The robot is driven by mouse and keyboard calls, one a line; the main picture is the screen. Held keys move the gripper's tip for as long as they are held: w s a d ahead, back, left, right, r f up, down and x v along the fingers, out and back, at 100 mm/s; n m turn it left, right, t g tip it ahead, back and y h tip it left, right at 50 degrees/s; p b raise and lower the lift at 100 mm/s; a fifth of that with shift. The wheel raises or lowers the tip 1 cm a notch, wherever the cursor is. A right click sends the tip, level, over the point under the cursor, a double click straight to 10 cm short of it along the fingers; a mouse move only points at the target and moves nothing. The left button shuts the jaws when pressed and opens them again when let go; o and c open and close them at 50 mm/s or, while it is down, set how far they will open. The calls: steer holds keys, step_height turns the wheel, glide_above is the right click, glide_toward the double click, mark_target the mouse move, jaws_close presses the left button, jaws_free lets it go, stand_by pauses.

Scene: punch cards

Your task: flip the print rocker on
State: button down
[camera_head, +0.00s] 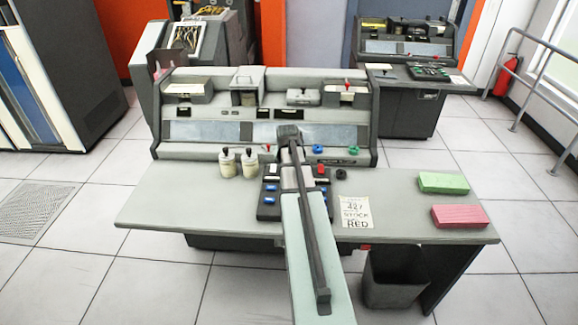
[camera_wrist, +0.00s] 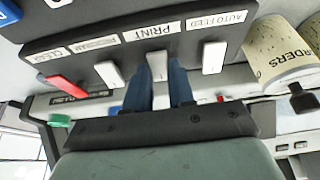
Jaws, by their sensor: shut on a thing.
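The print rocker (camera_wrist: 157,66) is a pale rocker under a label reading PRINT, on a dark switch panel (camera_wrist: 90,47) in the wrist view. My gripper (camera_wrist: 159,85) has its two blue fingers on either side of this rocker, shut on it. More rockers stand in the same row: a white one (camera_wrist: 213,57) at AUTO FEED, another white one (camera_wrist: 108,73), and a red one (camera_wrist: 65,90) at the left end. In the head view my arm covers the print rocker and my fingertips.
The neighbouring rockers stand close beside my fingers. Two cream pots (camera_head: 228,163) stand left of the panel. A paper note (camera_head: 355,212), green cards (camera_head: 443,183) and pink cards (camera_head: 459,216) lie to the right on the desk (camera_head: 160,205). The desk's left part is clear.

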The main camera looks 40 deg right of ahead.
steer(key=shift+w+d+g+y, duration=0.35)
steer(key=shift+w+g+y, duration=0.05)
steer(key=shift+g+y, duration=0.1)
steer(key=shift+w+d+g+y, duration=0.2)
steer(key=shift+g+y, duration=1)
steer(key=shift+s, duration=0.1)
steer(key=c, duration=1)
jaws_free()
steer(key=shift+o, duration=0.2)
step_height(320, 180, up, 14)
steer(key=shift+w+d, duration=0.15)
steer(key=shift+w, duration=0.05)
